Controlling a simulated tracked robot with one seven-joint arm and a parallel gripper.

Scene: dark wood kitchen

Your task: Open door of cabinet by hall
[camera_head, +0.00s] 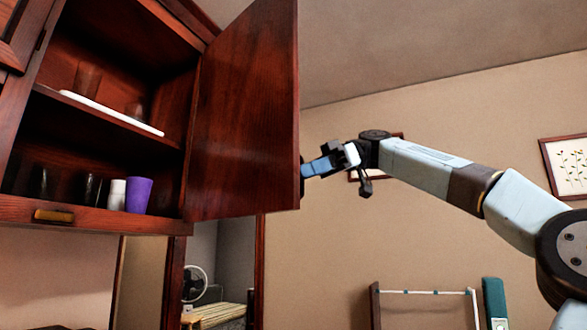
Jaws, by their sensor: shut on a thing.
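The cabinet door (245,115) stands wide open, swung out to the right of the dark wood cabinet (95,218). The cabinet's inside and its shelves are in plain view. My gripper (306,171) is at the door's outer edge, low down, and reaches in from the right. It is shut on the door's handle, which is mostly hidden behind the fingers and the door edge.
The cabinet holds a purple cup (139,195), a white shaker (117,195) and some dark glasses. A doorway below shows a fan (195,283). A towel rack (425,293) and a picture frame (566,167) are at the right. Wall space right of the door is mostly open.

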